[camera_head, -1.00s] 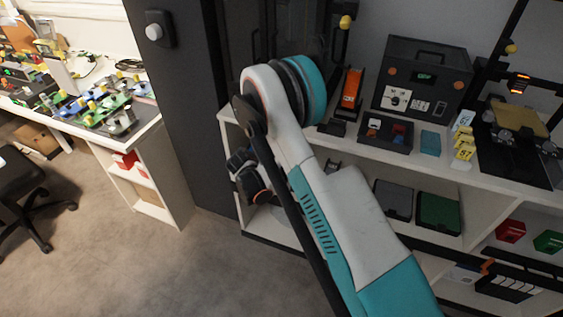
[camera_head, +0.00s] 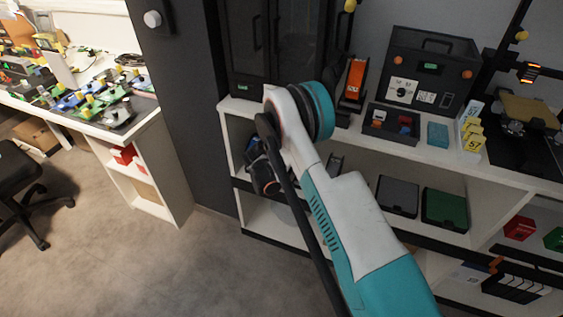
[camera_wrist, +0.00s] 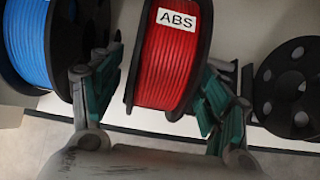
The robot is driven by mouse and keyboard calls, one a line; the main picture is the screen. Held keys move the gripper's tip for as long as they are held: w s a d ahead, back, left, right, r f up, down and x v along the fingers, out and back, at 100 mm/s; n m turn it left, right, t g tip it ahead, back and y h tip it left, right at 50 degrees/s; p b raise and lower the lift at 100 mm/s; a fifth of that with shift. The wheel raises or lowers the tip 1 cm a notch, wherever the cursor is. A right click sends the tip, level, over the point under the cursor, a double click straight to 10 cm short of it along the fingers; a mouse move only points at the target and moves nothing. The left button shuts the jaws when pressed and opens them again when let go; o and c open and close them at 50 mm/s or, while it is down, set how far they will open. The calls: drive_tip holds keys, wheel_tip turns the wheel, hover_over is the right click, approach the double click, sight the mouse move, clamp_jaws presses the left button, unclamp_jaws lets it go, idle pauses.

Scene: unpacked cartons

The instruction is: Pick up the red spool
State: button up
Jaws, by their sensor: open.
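The red spool (camera_wrist: 172,62) has black flanges and a white ABS label, and stands in the middle of the wrist view. My gripper (camera_wrist: 160,88) is open, with one teal-and-dark finger on each side of the spool. I cannot tell whether either finger touches it. In the head view my gripper (camera_head: 264,172) is at the left shelf opening, partly behind my arm. The red spool cannot be made out there.
A blue spool (camera_wrist: 30,40) stands close on the left in the wrist view, and a black spool (camera_wrist: 288,88) on the right. The white shelf unit (camera_head: 345,135) has a top board above my gripper. Grey and green bins (camera_head: 397,195) sit to the right.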

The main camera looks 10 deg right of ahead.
drive_tip(key=shift+x, duration=0.8)
drive_tip(key=shift+r, duration=0.1)
drive_tip(key=shift+c, duration=0.3)
drive_tip(key=c, duration=1.5)
drive_tip(key=shift+r, duration=0.1)
